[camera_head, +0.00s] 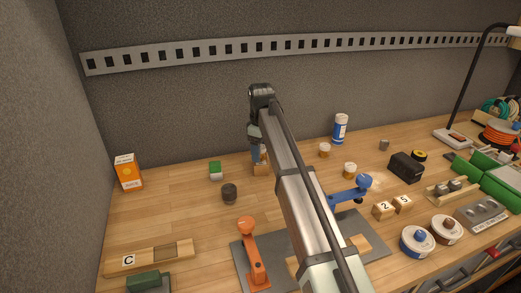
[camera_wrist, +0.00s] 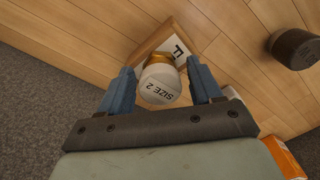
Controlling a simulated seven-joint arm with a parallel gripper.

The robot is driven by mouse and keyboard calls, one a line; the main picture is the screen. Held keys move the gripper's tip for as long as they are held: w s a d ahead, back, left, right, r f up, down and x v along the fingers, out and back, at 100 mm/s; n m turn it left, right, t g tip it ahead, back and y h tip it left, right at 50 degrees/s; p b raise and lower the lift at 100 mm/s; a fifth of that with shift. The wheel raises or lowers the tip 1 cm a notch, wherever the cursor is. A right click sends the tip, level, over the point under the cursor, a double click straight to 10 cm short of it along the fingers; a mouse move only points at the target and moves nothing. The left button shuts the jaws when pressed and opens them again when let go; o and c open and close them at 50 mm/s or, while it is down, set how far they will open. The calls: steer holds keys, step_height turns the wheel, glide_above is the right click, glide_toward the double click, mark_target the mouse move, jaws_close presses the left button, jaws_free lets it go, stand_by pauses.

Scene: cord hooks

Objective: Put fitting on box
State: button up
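A round white-topped piece marked "SIZE 2" with a brass-coloured lower part, which looks like the fitting (camera_wrist: 160,85), sits over a wooden block marked "F" (camera_wrist: 181,32) in the wrist view. My gripper (camera_wrist: 160,66) has its blue fingers on both sides of the piece, with narrow gaps showing, so it looks open around it. In the head view my arm hides most of this; the gripper (camera_head: 257,156) is low over the wooden block. An orange and white box (camera_head: 128,172) stands at the table's left; its edge shows in the wrist view (camera_wrist: 283,158).
A dark round pot (camera_head: 229,193) and a green and white block (camera_head: 215,170) stand left of my gripper. An orange-knobbed lever (camera_head: 252,255) and a wooden board marked "C" (camera_head: 150,258) are nearer. Table between green block and box is clear.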

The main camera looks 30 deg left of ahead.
step_height(320, 180, up, 12)
steer(key=shift+r, duration=0.15)
stand_by(0.7)
